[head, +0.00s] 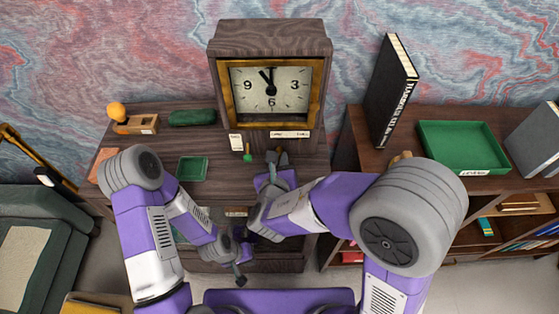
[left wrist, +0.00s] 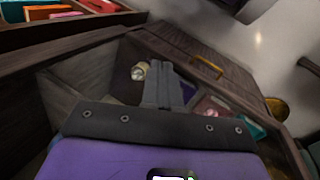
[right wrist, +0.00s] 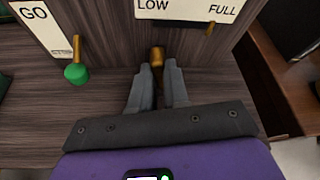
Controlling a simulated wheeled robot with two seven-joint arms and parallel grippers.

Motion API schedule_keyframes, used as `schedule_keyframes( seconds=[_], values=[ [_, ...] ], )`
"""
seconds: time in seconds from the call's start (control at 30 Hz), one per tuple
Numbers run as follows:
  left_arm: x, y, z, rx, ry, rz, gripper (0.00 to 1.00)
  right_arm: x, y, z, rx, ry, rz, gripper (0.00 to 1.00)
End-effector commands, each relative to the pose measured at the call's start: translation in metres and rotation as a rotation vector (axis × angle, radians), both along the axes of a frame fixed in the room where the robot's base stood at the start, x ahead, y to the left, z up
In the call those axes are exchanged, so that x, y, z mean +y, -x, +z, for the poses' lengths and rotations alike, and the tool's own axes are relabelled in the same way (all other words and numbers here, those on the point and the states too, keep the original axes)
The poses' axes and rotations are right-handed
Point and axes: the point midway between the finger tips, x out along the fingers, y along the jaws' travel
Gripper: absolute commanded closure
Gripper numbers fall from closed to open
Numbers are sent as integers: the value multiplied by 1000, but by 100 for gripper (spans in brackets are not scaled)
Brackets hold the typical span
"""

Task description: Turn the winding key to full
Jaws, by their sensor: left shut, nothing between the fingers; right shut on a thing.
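The wooden clock (head: 270,40) stands on the desk against the wall. The brass winding key (right wrist: 158,55) shows in the right wrist view, below the LOW–FULL label (right wrist: 190,9). My right gripper (right wrist: 158,70) is shut on the key at the clock's front; it also shows in the head view (head: 278,152). The fingers hide much of the key. A brass pointer (right wrist: 211,28) shows under the label, towards the FULL end. My left gripper (head: 241,281) is shut and empty, low in front of the desk; its fingers also show in the left wrist view (left wrist: 161,68).
A GO label (right wrist: 40,25) and a green-knobbed lever (right wrist: 76,73) are left of the key. A green tray (head: 193,168) lies on the desk. A green bin (head: 462,146) and black book (head: 390,92) stand on the right shelf. An open drawer (left wrist: 90,80) holds small items.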

Motion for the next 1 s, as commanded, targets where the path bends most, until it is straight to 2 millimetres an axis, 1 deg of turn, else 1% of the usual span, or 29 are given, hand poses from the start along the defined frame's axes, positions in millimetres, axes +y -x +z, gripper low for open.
schedule_keyframes(
  seconds=[0.03, 0.1, 0.2, 0.47, 0.57, 0.83, 1.0],
  values=[
    [0, 0, 0, 0, 0, 0, 100, 0, 0, 0, 1, 0, 0, 84],
    [0, 0, 0, 0, 0, 0, 100, 0, 0, 0, 1, 0, -1, 73],
    [0, 0, 0, 0, 0, 0, 100, 0, 0, 0, 1, 0, -1, 60],
    [0, 0, 0, 0, 0, 0, 100, 0, 1, 0, 0, 1, 0, 60],
    [0, 0, 1, 0, 0, 0, 100, 2, 7, 3, 0, 0, 3, 60],
    [0, 0, 5, 0, 0, 0, 100, 6, 47, 20, -1, -2, 4, 60],
    [0, 0, 6, 0, 0, 0, 100, 8, 65, 27, 0, 0, 2, 60]
  ],
)
